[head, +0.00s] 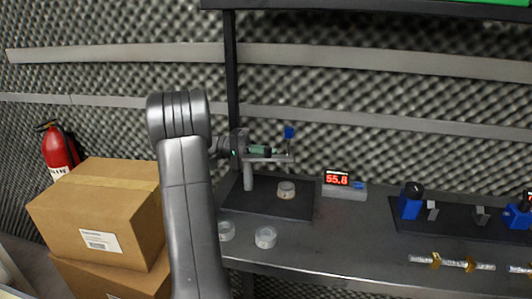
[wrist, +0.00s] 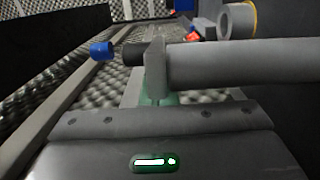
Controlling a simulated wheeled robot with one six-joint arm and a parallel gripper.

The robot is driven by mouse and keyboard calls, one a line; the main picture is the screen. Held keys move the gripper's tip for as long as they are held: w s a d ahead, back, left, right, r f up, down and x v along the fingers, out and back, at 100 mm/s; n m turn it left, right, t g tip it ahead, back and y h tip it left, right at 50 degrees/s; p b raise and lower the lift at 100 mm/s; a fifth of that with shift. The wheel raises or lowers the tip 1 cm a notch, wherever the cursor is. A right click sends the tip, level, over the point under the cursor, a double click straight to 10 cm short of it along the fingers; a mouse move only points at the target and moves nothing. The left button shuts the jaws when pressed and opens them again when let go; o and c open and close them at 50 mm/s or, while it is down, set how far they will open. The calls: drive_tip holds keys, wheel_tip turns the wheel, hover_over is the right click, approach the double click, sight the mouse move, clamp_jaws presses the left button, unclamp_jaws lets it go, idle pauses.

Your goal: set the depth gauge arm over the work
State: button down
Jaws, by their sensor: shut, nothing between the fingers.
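The depth gauge stands on a dark base plate (head: 305,205). Its grey post (head: 248,181) is upright, and its arm (head: 281,159) reaches right to a spindle with a blue cap (head: 289,132). The work, a pale ring (head: 286,189), sits on the plate, below the arm tip in the picture; whether exactly under it I cannot tell. My gripper (head: 262,150) is shut and empty, close beside the gauge arm. In the wrist view the post (wrist: 240,62) lies sideways across the picture, with the blue cap (wrist: 101,50) at left; my fingertips are partly hidden there, so contact is unclear.
A red readout (head: 337,179) shows 55.8 right of the plate. Two pale rings (head: 265,237) (head: 226,231) lie on the bench front. Blue fixtures (head: 411,203) and metal rods (head: 452,263) are to the right. Cardboard boxes (head: 100,210) stand left.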

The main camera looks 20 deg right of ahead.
wheel_tip(320, 180, up, 10)
drive_tip(key=p, duration=0.5)
idle(0.7)
